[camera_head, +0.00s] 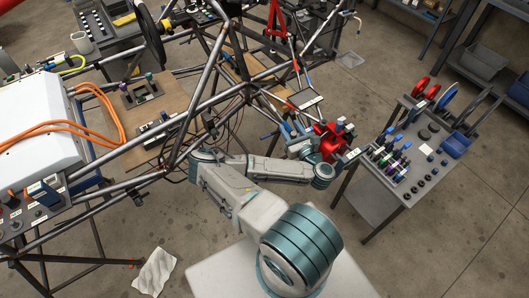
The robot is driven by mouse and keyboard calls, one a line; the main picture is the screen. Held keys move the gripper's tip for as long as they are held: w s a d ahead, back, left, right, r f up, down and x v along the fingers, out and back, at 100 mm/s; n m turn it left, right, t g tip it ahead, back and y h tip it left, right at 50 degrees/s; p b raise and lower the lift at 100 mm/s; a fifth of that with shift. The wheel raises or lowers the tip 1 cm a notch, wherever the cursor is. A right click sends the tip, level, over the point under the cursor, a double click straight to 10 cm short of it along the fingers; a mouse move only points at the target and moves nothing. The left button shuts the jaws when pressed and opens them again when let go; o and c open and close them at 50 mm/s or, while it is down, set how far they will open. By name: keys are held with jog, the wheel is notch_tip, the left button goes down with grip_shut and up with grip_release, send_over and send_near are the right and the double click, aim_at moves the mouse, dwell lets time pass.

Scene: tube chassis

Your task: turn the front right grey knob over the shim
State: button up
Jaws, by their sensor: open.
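My arm reaches from the bottom centre, bends at the elbow and runs right to the wrist beside a red fixture (331,141). My gripper (301,147) seems to be the small grey and blue end by the red fixture's left side. It looks open, but its fingers are too small to make out clearly. Small dark and green parts stand on top of the red fixture. I cannot pick out the front right grey knob or the shim, and cannot tell whether my gripper touches anything.
The tube chassis (187,95) crosses the left and centre, close to my arm. A wooden board (180,85) with dark blocks lies behind its tubes. A tool cart (385,201) with several handled tools stands right. A white cloth (155,272) lies on the floor; the lower right floor is clear.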

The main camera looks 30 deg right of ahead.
jog(key=shift+s+d+f+m+g+h+b, duration=0.15)
jog(key=shift+m+g+h+b, duration=0.3)
jog(key=shift+m+h+b, duration=0.6)
jog(key=shift+w+d+r+m+g+h+b, duration=0.1)
jog(key=shift+m+g+h+b, duration=0.4)
jog(key=shift+h+b, duration=0.8)
jog(key=shift+s+d+f+m+g+h+b, duration=0.15)
jog(key=shift+m+g+h+b, duration=0.2)
jog(key=shift+m+h+b, duration=0.85)
